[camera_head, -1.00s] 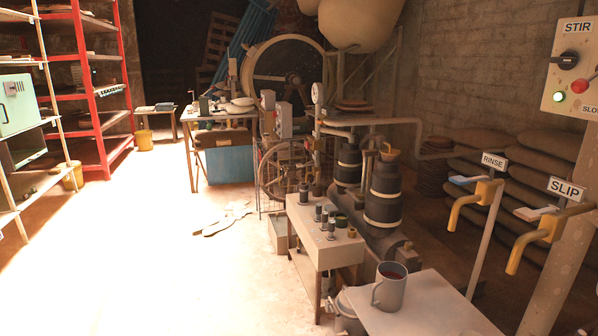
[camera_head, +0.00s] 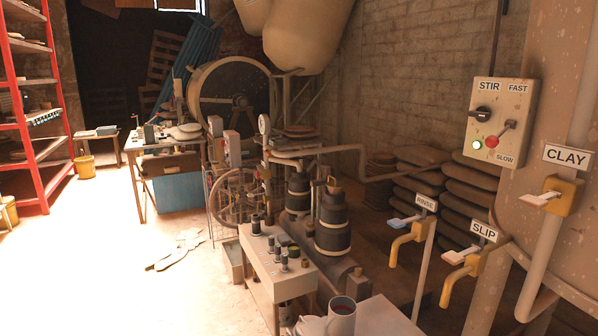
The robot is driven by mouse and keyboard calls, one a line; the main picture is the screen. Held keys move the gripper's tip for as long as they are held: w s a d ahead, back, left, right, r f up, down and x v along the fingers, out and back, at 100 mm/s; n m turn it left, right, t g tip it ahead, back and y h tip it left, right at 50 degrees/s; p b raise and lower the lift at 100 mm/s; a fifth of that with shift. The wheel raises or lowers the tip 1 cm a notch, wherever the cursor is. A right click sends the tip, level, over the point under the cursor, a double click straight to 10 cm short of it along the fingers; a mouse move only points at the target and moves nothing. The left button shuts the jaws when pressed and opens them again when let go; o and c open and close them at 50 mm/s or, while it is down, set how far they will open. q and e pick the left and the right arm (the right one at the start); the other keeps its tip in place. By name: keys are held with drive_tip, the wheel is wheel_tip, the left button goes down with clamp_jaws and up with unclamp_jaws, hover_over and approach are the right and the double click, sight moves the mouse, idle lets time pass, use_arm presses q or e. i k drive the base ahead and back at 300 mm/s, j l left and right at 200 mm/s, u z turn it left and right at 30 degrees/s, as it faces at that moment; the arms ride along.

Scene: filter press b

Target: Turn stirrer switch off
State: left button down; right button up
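The stir control box (camera_head: 504,121) is a pale panel at the right, fixed near a large pinkish tank. It carries a black rotary switch (camera_head: 482,114) under the STIR label, and a lever (camera_head: 508,127) between the FAST and SLOW labels. The exact angle of the black switch is too small to tell. Neither of my grippers shows in this view.
Taps labelled RINSE (camera_head: 408,237), SLIP (camera_head: 464,274) and CLAY (camera_head: 553,196) stand below and right of the box. A grey mug (camera_head: 341,318) sits on a pale table (camera_head: 385,318) at the bottom. Open bright floor (camera_head: 110,270) lies at the left.

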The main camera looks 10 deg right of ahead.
sight(482, 114)
drive_tip(key=z, duration=1.25)
